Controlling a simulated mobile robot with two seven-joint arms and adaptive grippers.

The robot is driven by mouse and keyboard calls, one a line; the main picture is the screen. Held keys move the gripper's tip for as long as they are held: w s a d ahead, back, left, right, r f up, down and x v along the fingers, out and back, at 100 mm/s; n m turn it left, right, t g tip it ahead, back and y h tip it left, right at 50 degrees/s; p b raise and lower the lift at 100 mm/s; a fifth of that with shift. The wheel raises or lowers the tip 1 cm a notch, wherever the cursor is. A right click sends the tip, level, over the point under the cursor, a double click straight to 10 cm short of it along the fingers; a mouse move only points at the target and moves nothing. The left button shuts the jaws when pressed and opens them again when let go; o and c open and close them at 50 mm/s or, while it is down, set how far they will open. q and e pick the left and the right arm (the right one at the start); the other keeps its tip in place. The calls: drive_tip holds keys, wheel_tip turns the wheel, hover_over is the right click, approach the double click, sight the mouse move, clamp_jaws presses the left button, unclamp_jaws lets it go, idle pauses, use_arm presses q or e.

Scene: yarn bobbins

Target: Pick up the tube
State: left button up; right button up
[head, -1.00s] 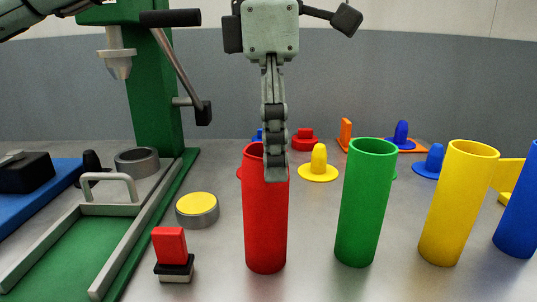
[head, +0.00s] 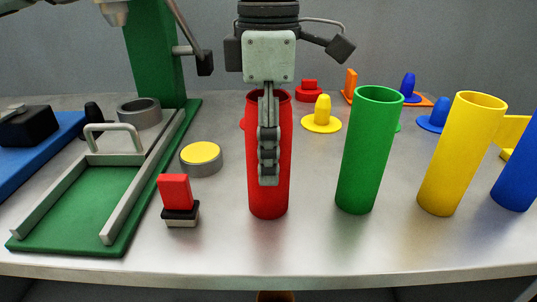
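An upright red tube (head: 283,150) stands on the table at the middle of the head view. An upright green tube (head: 368,155), yellow tube (head: 457,160) and blue tube (head: 518,180) stand to its right, the blue one cut by the picture edge. My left gripper (head: 268,180) points straight down, its near finger in front of the red tube and reaching well down its side. I see it edge-on, so the far finger is hidden and I cannot tell whether it grips. My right gripper is not in view.
A green press (head: 155,60) with a railed base stands at left. A red-topped block (head: 178,200) and a yellow-topped disc (head: 201,160) lie left of the red tube. Small coloured pegs, including a yellow one (head: 321,118), stand behind. The front table strip is clear.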

use_arm(q)
drive_tip(key=c, duration=1)
drive_tip(key=shift+o, duration=0.2)
drive_tip(key=shift+r, duration=0.2)
drive_tip(key=s+a+r+b, duration=0.2)
drive_tip(key=s+a+r, duration=0.3)
drive_tip(key=s+r, duration=0.5)
drive_tip(key=shift+a+r, duration=0.35)
drive_tip(key=shift+a, duration=0.05)
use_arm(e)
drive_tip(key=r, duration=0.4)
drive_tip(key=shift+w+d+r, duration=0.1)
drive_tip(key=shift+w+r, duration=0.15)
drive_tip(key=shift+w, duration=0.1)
